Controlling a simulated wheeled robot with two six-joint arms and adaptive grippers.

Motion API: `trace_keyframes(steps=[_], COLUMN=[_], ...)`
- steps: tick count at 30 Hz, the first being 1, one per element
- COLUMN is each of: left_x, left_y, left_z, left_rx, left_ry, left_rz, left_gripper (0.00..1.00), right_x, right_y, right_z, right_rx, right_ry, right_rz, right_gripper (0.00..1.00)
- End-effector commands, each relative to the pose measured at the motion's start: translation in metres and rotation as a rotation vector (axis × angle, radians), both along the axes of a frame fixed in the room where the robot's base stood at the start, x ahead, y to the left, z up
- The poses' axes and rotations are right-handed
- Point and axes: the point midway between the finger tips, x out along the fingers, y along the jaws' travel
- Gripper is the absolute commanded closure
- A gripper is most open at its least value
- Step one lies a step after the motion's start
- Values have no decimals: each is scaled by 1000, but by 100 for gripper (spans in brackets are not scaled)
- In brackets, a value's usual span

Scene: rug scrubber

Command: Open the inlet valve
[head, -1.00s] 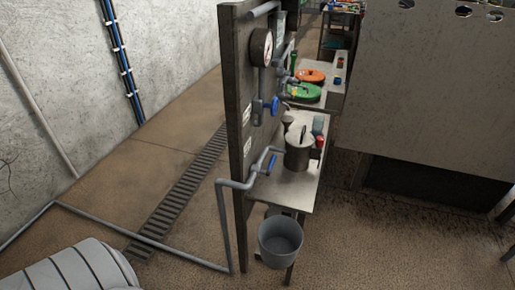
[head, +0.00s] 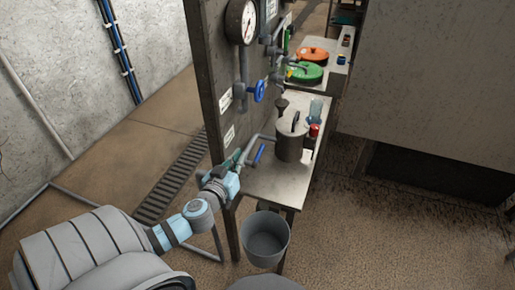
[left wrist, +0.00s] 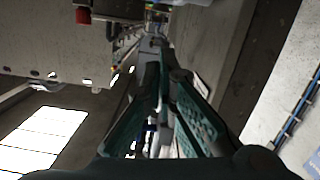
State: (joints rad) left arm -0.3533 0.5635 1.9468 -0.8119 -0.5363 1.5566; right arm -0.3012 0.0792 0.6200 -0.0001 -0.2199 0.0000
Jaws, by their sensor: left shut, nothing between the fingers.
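Two blue valve handles are on the dark upright panel (head: 225,110) in the head view. One is a round blue handwheel (head: 259,91) below the pressure gauge (head: 241,22). The other is a long blue lever (head: 259,155) on the lower grey pipe, by the metal pot. I cannot tell which is the inlet valve; the panel labels are too small to read. My left gripper (head: 236,158) is shut and empty, just left of the blue lever and apart from it. Its teal fingers also show in the left wrist view (left wrist: 158,75). My right gripper is out of view.
A metal pot (head: 290,143), a blue bottle and a red-capped item stand on the steel table (head: 283,184). A grey bucket (head: 265,240) is below its front edge. Orange and green round lids (head: 306,72) lie behind. A large grey housing (head: 430,80) blocks the right.

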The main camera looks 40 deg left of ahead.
Motion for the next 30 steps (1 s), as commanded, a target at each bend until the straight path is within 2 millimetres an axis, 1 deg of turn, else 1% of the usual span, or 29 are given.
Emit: trace_keyframes(steps=[3,5,8,15,19,21,24,27,30], left_x=[11,17,31,81,107,106,108,110,110], left_y=[1,2,6,20,28,24,23,21,21], left_z=[5,4,3,-3,-8,-30,-42,-48,-49], left_rx=[-12,-16,-17,-19,-17,-18,-18,-17,-17], left_ry=[-29,-31,-31,-31,-28,-26,-27,-27,-27], left_rz=[-35,-37,-36,-35,-36,-37,-37,-38,-38], left_gripper=[100,100,100,100,100,100,100,100,100], right_x=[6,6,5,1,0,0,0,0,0], right_y=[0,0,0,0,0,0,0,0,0], right_z=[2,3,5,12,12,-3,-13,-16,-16], right_rx=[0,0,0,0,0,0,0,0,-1], right_ry=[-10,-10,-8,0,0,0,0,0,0], right_rz=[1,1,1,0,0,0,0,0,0], right_gripper=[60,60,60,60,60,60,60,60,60])
